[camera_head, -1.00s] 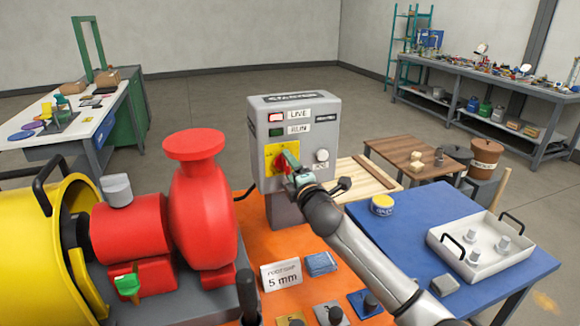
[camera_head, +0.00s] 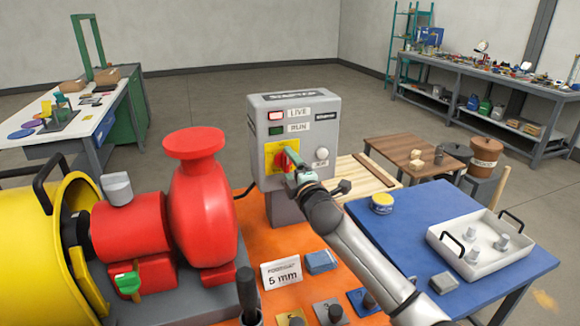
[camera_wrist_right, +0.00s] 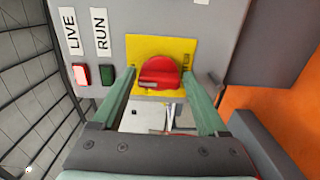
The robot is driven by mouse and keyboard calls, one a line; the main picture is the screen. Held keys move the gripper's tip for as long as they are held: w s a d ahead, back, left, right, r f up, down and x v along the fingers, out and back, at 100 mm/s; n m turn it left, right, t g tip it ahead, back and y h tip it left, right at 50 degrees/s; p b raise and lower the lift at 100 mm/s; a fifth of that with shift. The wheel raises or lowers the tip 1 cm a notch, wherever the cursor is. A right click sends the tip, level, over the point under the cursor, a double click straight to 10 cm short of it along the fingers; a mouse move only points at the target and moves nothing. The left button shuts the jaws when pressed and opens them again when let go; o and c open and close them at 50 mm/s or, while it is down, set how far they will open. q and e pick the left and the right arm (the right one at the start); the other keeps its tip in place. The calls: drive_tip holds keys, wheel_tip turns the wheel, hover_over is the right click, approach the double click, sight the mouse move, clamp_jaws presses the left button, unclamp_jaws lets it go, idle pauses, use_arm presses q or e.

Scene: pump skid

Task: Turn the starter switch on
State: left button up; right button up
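The grey starter box (camera_head: 325,140) stands on the orange top, with a yellow switch plate (camera_head: 270,153) on its front. The red starter switch (camera_wrist_right: 160,72) sits on that plate and also shows partly in the head view (camera_head: 281,160). My right gripper (camera_head: 291,166) is at the switch. In the right wrist view its two green fingers (camera_wrist_right: 159,72) are apart, one on each side of the red knob. I cannot tell whether they touch it. The LIVE lamp (camera_head: 276,115) is lit red; the RUN lamp (camera_head: 276,131) is dark green. My left gripper is not in view.
A red pump (camera_head: 203,215) stands left of the box. A white knob (camera_head: 321,155) is on the box, right of the switch. A 5 mm card (camera_head: 281,273) and a blue block (camera_head: 320,262) are in front. A blue table (camera_head: 420,220) with a white tray (camera_head: 480,262) is at right.

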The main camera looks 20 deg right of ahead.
drive_tip(key=shift+o, duration=1.2)
drive_tip(key=s, duration=1.2)
drive_tip(key=shift+s+d+b, duration=0.25)
drive_tip(key=shift+b, duration=0.1)
